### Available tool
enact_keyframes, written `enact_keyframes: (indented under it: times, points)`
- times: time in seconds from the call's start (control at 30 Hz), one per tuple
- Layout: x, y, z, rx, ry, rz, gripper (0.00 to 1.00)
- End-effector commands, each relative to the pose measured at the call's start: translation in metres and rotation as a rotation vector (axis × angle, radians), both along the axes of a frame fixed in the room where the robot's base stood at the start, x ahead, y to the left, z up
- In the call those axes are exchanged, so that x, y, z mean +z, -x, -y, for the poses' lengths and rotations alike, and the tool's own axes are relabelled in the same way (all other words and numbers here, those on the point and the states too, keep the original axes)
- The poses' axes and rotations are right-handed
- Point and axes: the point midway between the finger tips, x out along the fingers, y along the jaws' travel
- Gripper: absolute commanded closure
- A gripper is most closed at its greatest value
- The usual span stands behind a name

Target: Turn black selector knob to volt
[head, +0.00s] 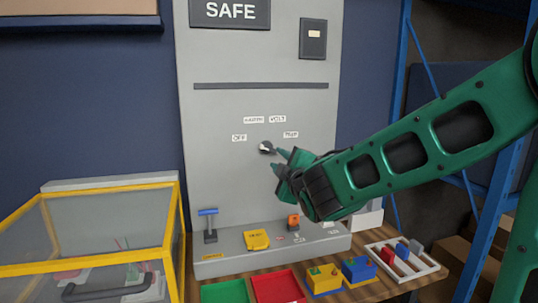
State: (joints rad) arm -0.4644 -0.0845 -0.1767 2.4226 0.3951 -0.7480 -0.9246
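The black selector knob (266,148) sits on the grey upright panel (220,165), with a white mark on its face. Around it are the labels OFF (239,138), one at the upper left too small to read surely (254,120), VOLT (277,119) and one at the right (291,134). My gripper (277,159) is just right of and below the knob, its fingers apart and pointing at it. The fingers appear empty. I cannot tell whether a fingertip touches the knob. The exact direction of the knob's mark is too small to tell.
Below are a blue-handled lever (209,225), a yellow block (256,240) and an orange part (293,222) on the panel's base. Green (225,291) and red (277,287) trays lie in front. A yellow-framed clear box (95,230) stands left. Blue shelving is at right.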

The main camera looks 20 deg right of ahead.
Motion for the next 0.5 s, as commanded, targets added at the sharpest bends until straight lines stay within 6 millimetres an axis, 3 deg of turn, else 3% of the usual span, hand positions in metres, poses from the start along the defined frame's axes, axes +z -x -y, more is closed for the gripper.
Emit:
enact_keyframes:
  times: [0.3,0.5]
  points:
    - [-0.001,-0.055,0.002,-0.004,-0.001,-0.002,0.71]
    - [0.000,-0.082,0.002,-0.003,-0.003,-0.001,0.71]
